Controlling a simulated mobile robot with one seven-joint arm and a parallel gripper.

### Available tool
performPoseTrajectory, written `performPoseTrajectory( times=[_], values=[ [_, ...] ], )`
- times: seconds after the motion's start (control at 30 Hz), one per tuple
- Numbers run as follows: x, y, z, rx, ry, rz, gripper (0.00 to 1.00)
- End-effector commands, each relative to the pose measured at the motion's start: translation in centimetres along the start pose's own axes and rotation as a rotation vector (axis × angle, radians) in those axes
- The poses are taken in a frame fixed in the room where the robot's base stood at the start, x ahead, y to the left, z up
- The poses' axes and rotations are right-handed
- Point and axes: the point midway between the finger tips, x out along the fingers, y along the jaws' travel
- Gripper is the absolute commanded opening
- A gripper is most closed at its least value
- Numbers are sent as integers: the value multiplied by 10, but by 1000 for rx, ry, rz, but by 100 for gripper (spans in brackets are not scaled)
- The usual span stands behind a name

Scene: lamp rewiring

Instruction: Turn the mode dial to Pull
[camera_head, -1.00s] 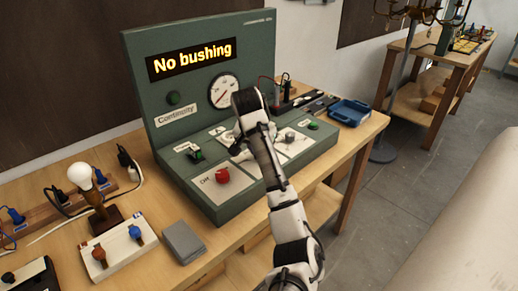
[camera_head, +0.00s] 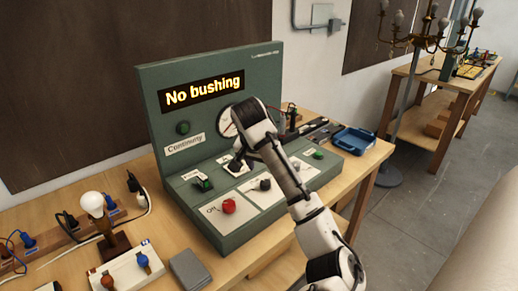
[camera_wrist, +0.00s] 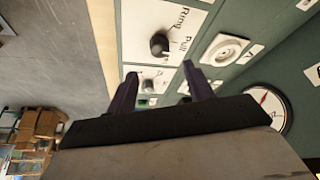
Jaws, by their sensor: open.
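The mode dial (camera_head: 265,184) is a dark knob on a white plate on the green console, right of a red knob. In the wrist view the mode dial (camera_wrist: 159,45) is near the top, with "Ring" and "Pull" printed beside it. I cannot tell which mark it points to. My gripper (camera_wrist: 161,85) is open and empty, its two dark fingers apart. It appears above the console, not touching the dial. In the head view my gripper (camera_head: 236,165) is partly hidden by my wrist, left of and behind the dial.
The green console (camera_head: 215,232) shows "No bushing" on its display (camera_head: 202,92). The red knob (camera_head: 228,206) and another knob (camera_head: 295,163) flank the dial. The round gauge (camera_wrist: 265,106) stands behind, partly covered by my wrist in the head view. A blue tray (camera_head: 355,141) lies right.

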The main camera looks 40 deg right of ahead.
Motion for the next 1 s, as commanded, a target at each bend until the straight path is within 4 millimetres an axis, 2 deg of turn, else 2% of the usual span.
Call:
performPoseTrajectory(
  times=[0.03,0.2,0.4,1.0],
  values=[
    [-12,2,-1,-1,3,6,52],
    [-38,1,0,0,2,4,52],
    [-55,1,0,1,0,3,52],
    [-59,0,1,1,-2,1,52]
  ],
)
